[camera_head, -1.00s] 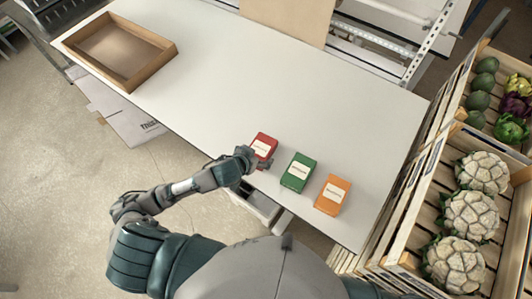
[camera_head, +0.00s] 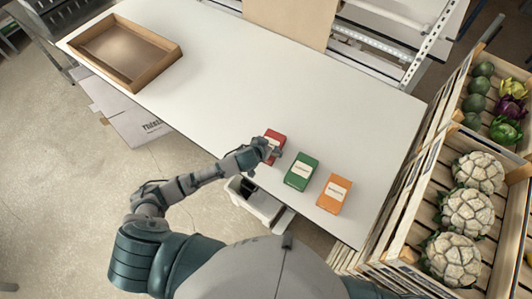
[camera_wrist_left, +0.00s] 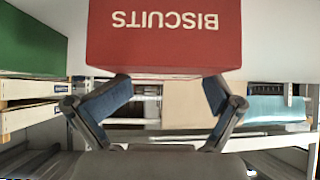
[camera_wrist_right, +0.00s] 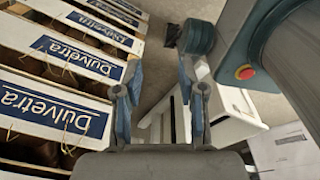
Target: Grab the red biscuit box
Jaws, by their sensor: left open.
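The red biscuit box (camera_head: 276,136) lies on the white table, left of a green box (camera_head: 301,172) and an orange box (camera_head: 334,194). My left gripper (camera_head: 266,151) is at its near side and covers part of it. In the left wrist view, the red box (camera_wrist_left: 165,35) shows its "BISCUITS" lettering upside down. The left gripper's fingers (camera_wrist_left: 168,80) are spread apart, with their tips at the box's near edge; contact is unclear. My right gripper (camera_wrist_right: 160,75) is open and empty, away from the boxes, and shows only in its own wrist view.
An empty brown tray (camera_head: 166,72) stands at the table's far left. Wooden crates with cauliflowers (camera_head: 467,211) and other vegetables stand along the right. A light bin (camera_head: 262,205) is below the table's near edge. The table (camera_head: 225,85) is clear between tray and boxes.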

